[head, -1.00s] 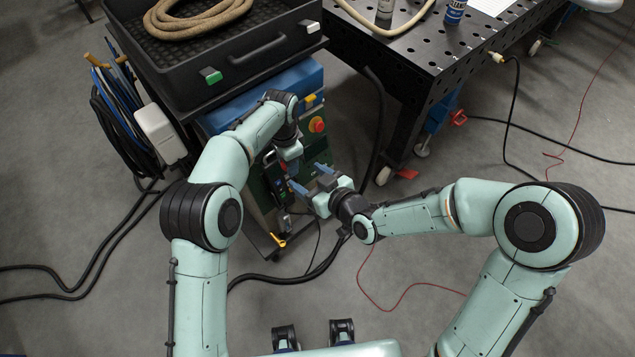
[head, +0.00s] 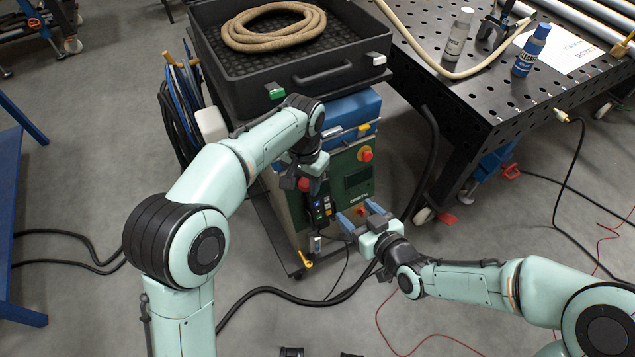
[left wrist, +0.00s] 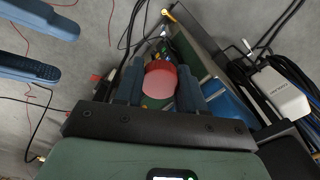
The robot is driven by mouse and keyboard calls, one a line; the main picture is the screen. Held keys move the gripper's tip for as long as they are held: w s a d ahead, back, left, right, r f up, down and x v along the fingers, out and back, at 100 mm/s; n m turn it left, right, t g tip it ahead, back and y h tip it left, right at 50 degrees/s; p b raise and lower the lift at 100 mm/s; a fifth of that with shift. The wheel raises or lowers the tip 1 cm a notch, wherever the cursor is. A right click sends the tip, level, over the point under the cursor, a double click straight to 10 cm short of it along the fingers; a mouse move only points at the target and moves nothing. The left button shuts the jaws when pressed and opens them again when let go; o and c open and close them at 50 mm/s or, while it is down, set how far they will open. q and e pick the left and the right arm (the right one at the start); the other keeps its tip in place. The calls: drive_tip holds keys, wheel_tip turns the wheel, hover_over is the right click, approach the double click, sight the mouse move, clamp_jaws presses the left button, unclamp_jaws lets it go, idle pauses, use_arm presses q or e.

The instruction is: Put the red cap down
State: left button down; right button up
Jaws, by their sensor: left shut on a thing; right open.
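The red cap (left wrist: 160,80) is round and sits between the two fingers of my left gripper (left wrist: 160,88) in the left wrist view. My left gripper is shut on it. In the head view, the left gripper (head: 306,184) is in front of the green machine's upper front, and a bit of the red cap (head: 304,185) shows. My right gripper (head: 358,213) is open, lower and to the right, in front of the machine. Its two blue fingers also show in the left wrist view (left wrist: 40,47). A small red part shows between them in the head view; I cannot tell if they touch it.
The green machine (head: 351,180) has a red stop button and carries a black tray (head: 300,78) with a coiled hose. Black cables cross the floor. A white box (left wrist: 282,95) hangs at the machine's side.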

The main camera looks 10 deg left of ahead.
use_arm(q)
drive_tip(key=shift+r, duration=0.2)
drive_tip(key=shift+w+d+n, duration=0.1)
drive_tip(key=shift+w+n, duration=0.05)
drive_tip(key=shift+n, duration=0.25)
use_arm(e)
drive_tip(key=w+d+f+n+g+h, duration=0.1)
drive_tip(key=w+d+f+g, duration=0.15)
drive_tip(key=w, duration=0.35)
drive_tip(key=w+d+f+n+g+h, duration=0.1)
drive_tip(key=w+d+n+g, duration=0.15)
drive_tip(key=w, duration=0.35)
wheel_tip(320, 180, up, 12)
drive_tip(key=w+d+n+g+y, duration=0.1)
drive_tip(key=n+g+y, duration=0.5)
drive_tip(key=n+y, duration=0.2)
use_arm(q)
drive_tip(key=w+d+n, duration=0.4)
drive_tip(key=w+d, duration=0.3)
use_arm(e)
drive_tip(key=x, duration=1)
drive_tip(key=shift+a+f, duration=0.2)
drive_tip(key=shift+a, duration=0.1)
use_arm(q)
drive_tip(key=shift+w+d, duration=0.1)
